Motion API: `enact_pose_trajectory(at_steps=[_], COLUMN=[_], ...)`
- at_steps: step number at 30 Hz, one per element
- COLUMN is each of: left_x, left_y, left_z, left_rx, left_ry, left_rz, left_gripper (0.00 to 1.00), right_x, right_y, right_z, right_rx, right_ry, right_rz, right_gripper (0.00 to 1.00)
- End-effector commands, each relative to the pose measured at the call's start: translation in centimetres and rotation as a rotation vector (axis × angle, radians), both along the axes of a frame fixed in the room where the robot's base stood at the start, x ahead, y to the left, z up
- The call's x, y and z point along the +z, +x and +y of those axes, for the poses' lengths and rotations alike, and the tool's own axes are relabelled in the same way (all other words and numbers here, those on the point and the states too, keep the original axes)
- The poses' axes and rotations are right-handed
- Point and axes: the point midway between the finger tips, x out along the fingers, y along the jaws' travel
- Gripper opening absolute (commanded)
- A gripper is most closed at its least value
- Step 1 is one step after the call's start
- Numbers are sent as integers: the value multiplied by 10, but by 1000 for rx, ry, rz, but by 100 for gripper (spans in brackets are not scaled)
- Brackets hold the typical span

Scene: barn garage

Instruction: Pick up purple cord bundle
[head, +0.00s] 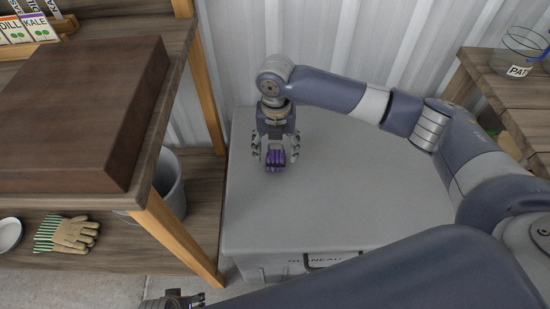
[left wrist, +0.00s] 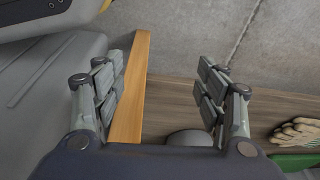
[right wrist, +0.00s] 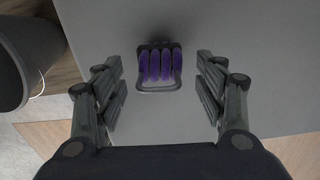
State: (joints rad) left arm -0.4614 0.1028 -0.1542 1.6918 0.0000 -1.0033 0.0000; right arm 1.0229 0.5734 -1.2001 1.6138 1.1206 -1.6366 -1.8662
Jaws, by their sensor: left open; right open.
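The purple cord bundle (head: 275,159) lies on the grey lid of a storage box (head: 330,205), near its left side. It has a dark band or frame around it. My right gripper (head: 275,155) is over the bundle with its fingers open on either side. In the right wrist view the bundle (right wrist: 159,66) shows ahead, between the lines of the open fingers (right wrist: 160,92) and apart from both. My left gripper (left wrist: 160,92) is open and empty, low beside the wooden bench leg. Only a small part of it shows at the bottom of the head view (head: 175,299).
A wooden bench (head: 178,60) with a brown box (head: 85,110) stands at left. Gloves (head: 75,234) lie on its lower shelf, near a grey bucket (head: 172,188). A glass bowl (head: 520,50) sits on a table at right. Most of the lid is clear.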

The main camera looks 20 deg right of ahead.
Motion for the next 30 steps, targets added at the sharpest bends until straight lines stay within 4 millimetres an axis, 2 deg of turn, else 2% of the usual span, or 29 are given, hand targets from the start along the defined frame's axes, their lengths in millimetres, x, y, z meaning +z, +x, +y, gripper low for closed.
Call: enact_pose_trajectory(at_steps=[7,15,19,26,30], left_x=[13,44,51,52,52], left_y=[6,14,15,15,15], left_z=[0,-1,-1,-1,-1], left_rx=[1,4,5,5,5], left_ry=[0,-2,-1,-1,-2], left_rz=[-10,-26,-28,-28,-29], left_gripper=[66,66,66,66,66], right_x=[-20,-54,-60,-61,-61], right_y=[1,2,3,3,3], right_z=[0,-1,0,-1,-1], right_rx=[-1,0,1,1,0], right_ry=[-1,-1,0,0,-1], right_rz=[0,0,-2,-2,-2], right_gripper=[65,65,65,65,33])
